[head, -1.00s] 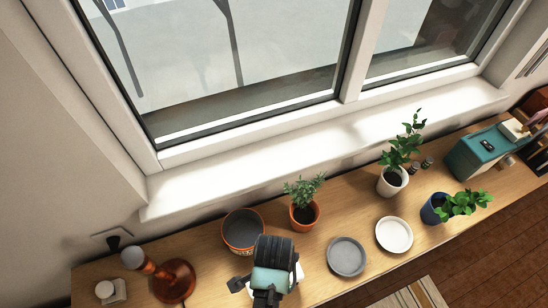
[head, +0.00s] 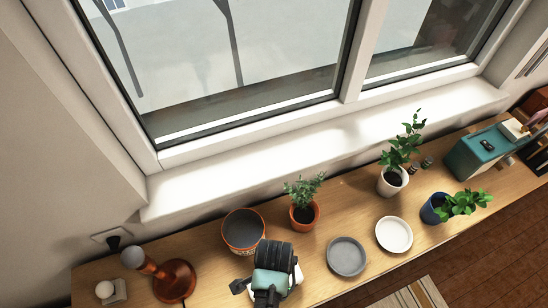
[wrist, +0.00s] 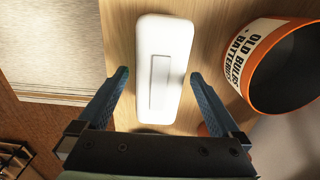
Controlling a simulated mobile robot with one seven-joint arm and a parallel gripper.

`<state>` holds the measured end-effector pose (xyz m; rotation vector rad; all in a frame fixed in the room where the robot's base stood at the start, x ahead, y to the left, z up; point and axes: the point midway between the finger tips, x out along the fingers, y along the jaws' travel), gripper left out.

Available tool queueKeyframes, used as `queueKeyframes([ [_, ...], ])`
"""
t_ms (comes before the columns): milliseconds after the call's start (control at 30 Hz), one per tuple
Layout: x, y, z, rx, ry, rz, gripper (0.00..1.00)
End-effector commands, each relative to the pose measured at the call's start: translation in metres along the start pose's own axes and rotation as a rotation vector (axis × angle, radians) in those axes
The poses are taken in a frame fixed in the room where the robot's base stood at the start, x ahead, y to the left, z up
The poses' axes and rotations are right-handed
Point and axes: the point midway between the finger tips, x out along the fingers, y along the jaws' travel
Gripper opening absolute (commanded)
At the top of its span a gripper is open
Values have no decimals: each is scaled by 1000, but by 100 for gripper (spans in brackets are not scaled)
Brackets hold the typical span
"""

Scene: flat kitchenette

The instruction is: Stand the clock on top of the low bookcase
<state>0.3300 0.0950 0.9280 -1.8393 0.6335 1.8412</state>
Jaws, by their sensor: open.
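A white, rounded, oblong object (wrist: 182,45) lies flat on the wooden top, with a rectangular panel on its upper side. It may be the clock lying down; no dial shows. My gripper (wrist: 159,75) is open above it, fingers spread to either side of its near part, nothing held. In the head view my wrist (head: 273,262) hides most of this object; only a white edge (head: 299,275) shows beside it. I cannot tell which piece of furniture is the low bookcase.
An orange-rimmed bin (head: 244,232) labelled for old bulbs and batteries stands close by, to the right in the wrist view. A potted plant (head: 304,214), grey plate (head: 346,256), white plate (head: 394,235), brown lamp-like object (head: 174,281) and teal box (head: 484,150) share the wooden top.

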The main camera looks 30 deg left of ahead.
Motion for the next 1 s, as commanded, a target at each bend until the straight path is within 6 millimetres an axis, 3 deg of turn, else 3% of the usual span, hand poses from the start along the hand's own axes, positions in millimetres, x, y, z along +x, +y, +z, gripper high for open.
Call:
queueKeyframes([
  [167, -15, -1, -1, 1, 2, -3, 100],
  [633, -106, -2, -1, 1, 2, -4, 100],
  [800, -120, 0, -1, 1, 0, -1, 100],
  [1000, -123, 0, 0, 0, 0, 0, 100],
])
